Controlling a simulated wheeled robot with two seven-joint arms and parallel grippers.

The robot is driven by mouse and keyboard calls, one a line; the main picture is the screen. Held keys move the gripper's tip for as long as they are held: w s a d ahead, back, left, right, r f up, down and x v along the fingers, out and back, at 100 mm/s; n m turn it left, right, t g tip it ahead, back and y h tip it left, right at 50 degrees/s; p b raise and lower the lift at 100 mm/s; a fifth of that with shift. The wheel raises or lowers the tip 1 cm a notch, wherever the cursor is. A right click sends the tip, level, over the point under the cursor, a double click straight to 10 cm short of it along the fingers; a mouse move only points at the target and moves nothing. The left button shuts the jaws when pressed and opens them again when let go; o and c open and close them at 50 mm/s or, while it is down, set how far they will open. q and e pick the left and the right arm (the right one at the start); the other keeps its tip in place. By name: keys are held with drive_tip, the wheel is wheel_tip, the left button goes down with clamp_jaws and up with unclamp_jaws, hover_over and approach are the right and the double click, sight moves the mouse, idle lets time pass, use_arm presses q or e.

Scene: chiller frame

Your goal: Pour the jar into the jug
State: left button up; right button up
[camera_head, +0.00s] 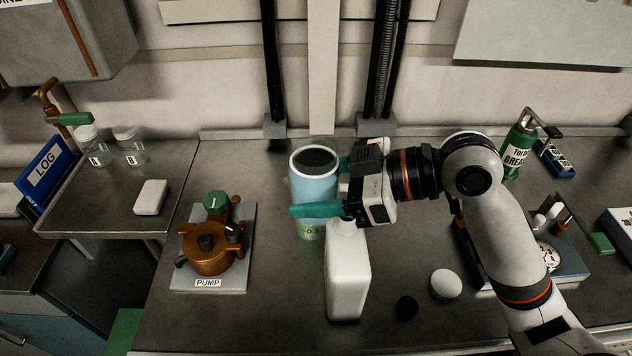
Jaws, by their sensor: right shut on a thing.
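A light blue open-topped vessel (314,186), which looks like the jar, has a pale rim and a dark inside. It stands about upright between the green fingers of my right gripper (328,188), which is shut on it. A pale green lower part with a dark marking (311,231) shows beneath the near finger; I cannot tell whether it belongs to the same vessel. A white rectangular container (347,275), perhaps the jug, stands just in front, its top partly hidden by the gripper. My left gripper is not in view.
A bronze pump (208,254) on a grey plate stands left. A white round lid (445,284) and a black disc (406,307) lie right of the white container. A green grease bottle (518,150) stands at the back right. Two clear jars (130,145) stand far left.

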drive_tip(key=p, duration=0.1)
drive_tip(key=r+m+p, duration=0.1)
drive_tip(key=p, duration=0.1)
drive_tip(key=shift+w+r+g, duration=0.15)
drive_tip(key=shift+w+g, duration=0.15)
drive_tip(key=shift+g, duration=0.1)
drive_tip(key=shift+f, duration=0.35)
drive_tip(key=shift+w+m+g+p, duration=0.35)
drive_tip(key=shift+w+p, duration=0.25)
drive_tip(key=shift+p, duration=0.3)
drive_tip(key=shift+w+f+m+g+p, duration=0.25)
drive_tip(key=shift+w+m+g+p, duration=0.15)
drive_tip(key=shift+p, duration=0.2)
drive_tip(key=shift+w+f, duration=0.1)
